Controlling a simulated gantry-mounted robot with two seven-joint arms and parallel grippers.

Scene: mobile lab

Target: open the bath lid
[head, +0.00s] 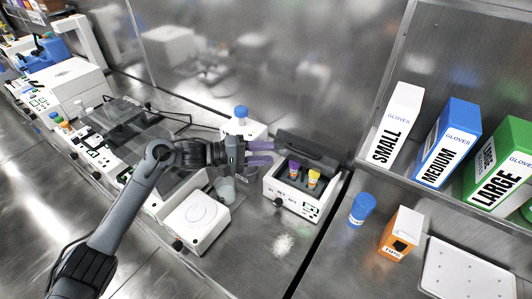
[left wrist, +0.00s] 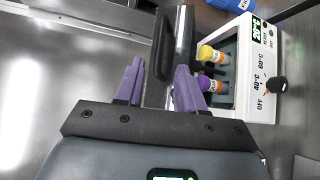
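The bath (head: 292,193) is a white box with a dial and a small display, right of centre in the head view. Its dark lid (head: 308,149) stands raised along the back edge, so the inside is uncovered. A purple-capped tube (head: 293,170) and a yellow-capped tube (head: 313,179) stand inside. My left gripper (head: 262,153), with purple fingers, is open and empty just left of the lid. In the left wrist view the fingers (left wrist: 158,88) are apart, with the dark lid (left wrist: 185,40) beyond their tips and the bath (left wrist: 258,70) to the right. My right gripper is not visible.
A white device (head: 197,222) and a blue-capped bottle (head: 241,115) stand near my left arm. A blue-capped container (head: 361,208), an orange tips box (head: 401,235) and a white tray (head: 468,272) are at right. Glove boxes (head: 447,140) stand on the shelf. A steel wall rises behind.

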